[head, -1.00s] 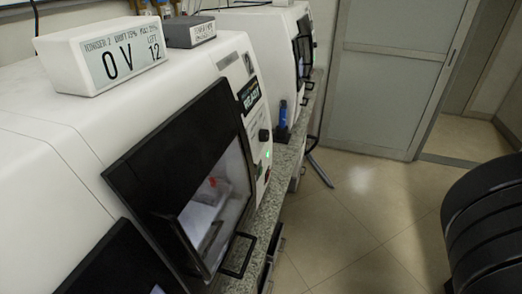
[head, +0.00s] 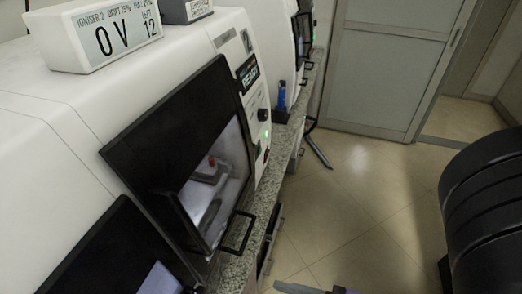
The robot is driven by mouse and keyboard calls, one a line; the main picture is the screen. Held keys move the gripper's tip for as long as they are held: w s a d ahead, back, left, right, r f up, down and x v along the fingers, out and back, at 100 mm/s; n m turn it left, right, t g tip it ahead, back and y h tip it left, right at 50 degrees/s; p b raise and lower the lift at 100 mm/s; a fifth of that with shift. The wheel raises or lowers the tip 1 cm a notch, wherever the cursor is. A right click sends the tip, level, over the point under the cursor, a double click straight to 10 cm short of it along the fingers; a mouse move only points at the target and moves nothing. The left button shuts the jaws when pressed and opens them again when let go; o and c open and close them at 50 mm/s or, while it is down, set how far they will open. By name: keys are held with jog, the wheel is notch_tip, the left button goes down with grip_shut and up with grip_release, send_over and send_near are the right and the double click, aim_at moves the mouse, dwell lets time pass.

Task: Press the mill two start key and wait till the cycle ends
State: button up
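A white mill (head: 190,75) with a black-framed window (head: 170,150) stands in the middle of the head view. Its side panel has a small screen (head: 248,74) that seems to read READY, a black knob (head: 262,114) and a lit green lamp (head: 267,133). Below the lamp are small dark green (head: 257,150) and red (head: 266,154) keys; their labels are too small to read.
A white ioniser box (head: 72,57) showing "0 V" and "12" sits on top, beside a grey box (head: 186,10). Another black window frame (head: 110,255) is at lower left, and another mill (head: 268,30) stands beyond. A blue bottle (head: 282,95) is on the granite bench.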

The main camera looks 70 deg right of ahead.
grip_shut()
dwell(0.3)
dwell(1.6)
